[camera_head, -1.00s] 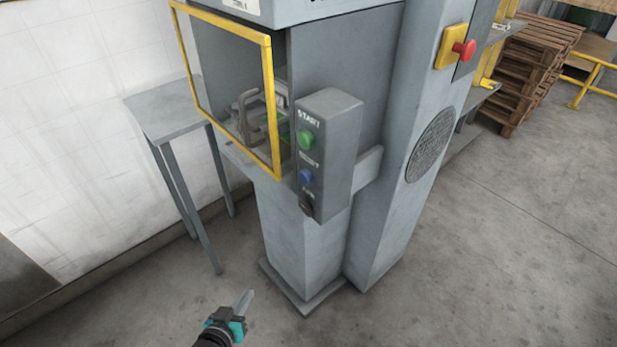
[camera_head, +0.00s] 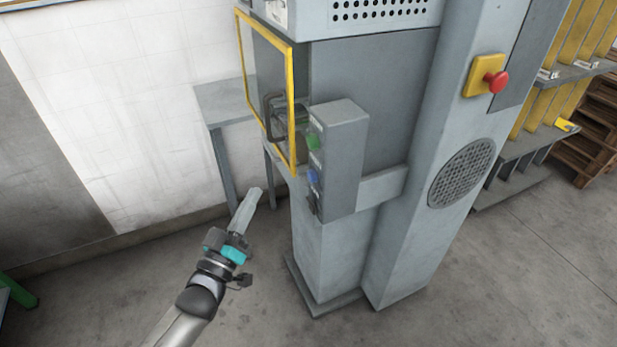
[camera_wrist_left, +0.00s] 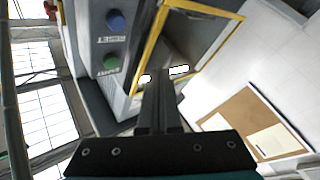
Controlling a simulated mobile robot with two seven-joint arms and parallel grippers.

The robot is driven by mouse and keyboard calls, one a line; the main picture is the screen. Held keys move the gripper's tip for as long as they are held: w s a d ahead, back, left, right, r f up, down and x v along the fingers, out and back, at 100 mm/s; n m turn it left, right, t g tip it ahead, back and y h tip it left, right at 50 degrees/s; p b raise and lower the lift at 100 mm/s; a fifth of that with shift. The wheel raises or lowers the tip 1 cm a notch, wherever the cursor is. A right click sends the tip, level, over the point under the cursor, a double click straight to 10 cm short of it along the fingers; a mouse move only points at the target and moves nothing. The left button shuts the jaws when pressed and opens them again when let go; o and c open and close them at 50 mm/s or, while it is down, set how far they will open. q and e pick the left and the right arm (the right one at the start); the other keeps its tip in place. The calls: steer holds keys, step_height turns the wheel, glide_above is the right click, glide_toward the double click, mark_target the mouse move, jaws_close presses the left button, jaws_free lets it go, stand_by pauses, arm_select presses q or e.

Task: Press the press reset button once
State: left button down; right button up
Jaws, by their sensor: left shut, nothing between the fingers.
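The control box (camera_head: 342,155) is a grey box on the front of the press. It carries a green start button (camera_head: 313,142), a blue button (camera_head: 312,177) below it and a dark switch (camera_head: 312,203) at the bottom. My right gripper is not in view.
A yellow-framed guard (camera_head: 290,100) stands left of the box, with a small grey table (camera_head: 222,100) behind it. A red emergency button (camera_head: 496,81) sits on the press column. Shelving (camera_head: 560,100) and wooden pallets (camera_head: 592,140) stand at right. The floor in front is clear.

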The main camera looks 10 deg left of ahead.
mark_target(312, 176)
arm_select(q)
steer(key=w+d+b, duration=0.2)
steer(key=w+d, duration=0.3)
steer(key=d, duration=0.2)
steer(key=shift+d, duration=0.2)
steer(key=shift+f, duration=0.1)
stand_by(2.2)
steer(key=shift+w+d, duration=0.2)
steer(key=shift+d, duration=0.15)
steer(key=shift+w+d+b, duration=0.3)
steer(key=shift+d+b, duration=0.05)
steer(key=shift+d, duration=0.1)
stand_by(0.7)
steer(key=shift+s+a+p, duration=0.4)
steer(key=shift+s+a, duration=0.1)
steer(key=shift+a, duration=0.3)
